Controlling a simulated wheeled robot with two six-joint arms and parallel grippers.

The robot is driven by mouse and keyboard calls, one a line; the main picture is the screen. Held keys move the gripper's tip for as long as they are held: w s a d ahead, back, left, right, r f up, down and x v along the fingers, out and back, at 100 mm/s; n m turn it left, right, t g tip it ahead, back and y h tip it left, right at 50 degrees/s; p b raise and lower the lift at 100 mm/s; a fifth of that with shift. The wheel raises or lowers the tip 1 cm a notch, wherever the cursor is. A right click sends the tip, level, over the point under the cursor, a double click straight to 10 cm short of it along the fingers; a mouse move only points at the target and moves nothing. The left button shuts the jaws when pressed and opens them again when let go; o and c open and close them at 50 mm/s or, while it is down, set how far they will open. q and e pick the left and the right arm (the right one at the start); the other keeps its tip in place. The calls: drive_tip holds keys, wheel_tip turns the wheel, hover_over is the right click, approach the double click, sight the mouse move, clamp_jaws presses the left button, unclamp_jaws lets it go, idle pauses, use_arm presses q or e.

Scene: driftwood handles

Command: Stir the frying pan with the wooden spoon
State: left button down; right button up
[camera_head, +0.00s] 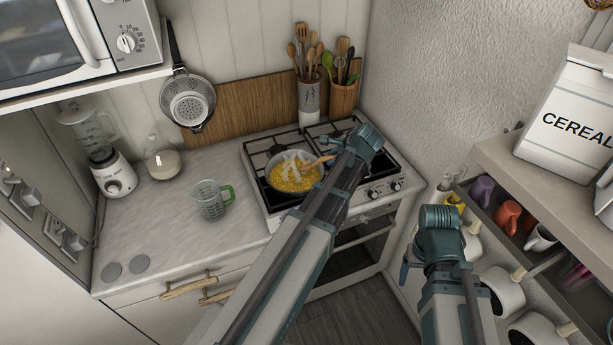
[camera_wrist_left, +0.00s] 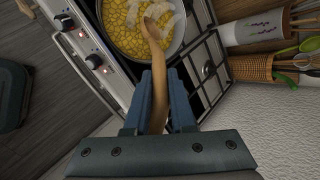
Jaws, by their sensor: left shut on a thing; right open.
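The frying pan (camera_head: 291,172) sits on the stove and holds yellow pieces with some pale pieces on top. It also shows at the top of the left wrist view (camera_wrist_left: 183,28). The wooden spoon (camera_head: 318,161) reaches into the pan from the right. In the left wrist view my left gripper (camera_wrist_left: 164,80) is shut on the handle of the wooden spoon (camera_wrist_left: 160,60), whose far end lies among the pan's contents. My left arm covers part of the stove in the head view. My right gripper (camera_head: 408,268) is at the lower right, away from the stove; its fingers are mostly hidden.
The stove (camera_head: 262,192) stands right of the counter (camera_head: 165,225). A measuring cup (camera_head: 210,202) and a blender (camera_head: 112,172) stand on the counter. Utensil holders (camera_head: 310,101) stand behind the stove. A mug shelf (camera_head: 495,210) and a cereal box (camera_head: 570,110) are at the right.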

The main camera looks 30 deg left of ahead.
use_arm(q)
drive_tip(key=shift+r, duration=0.1)
wheel_tip(320, 180, up, 4)
drive_tip(key=p, duration=0.4)
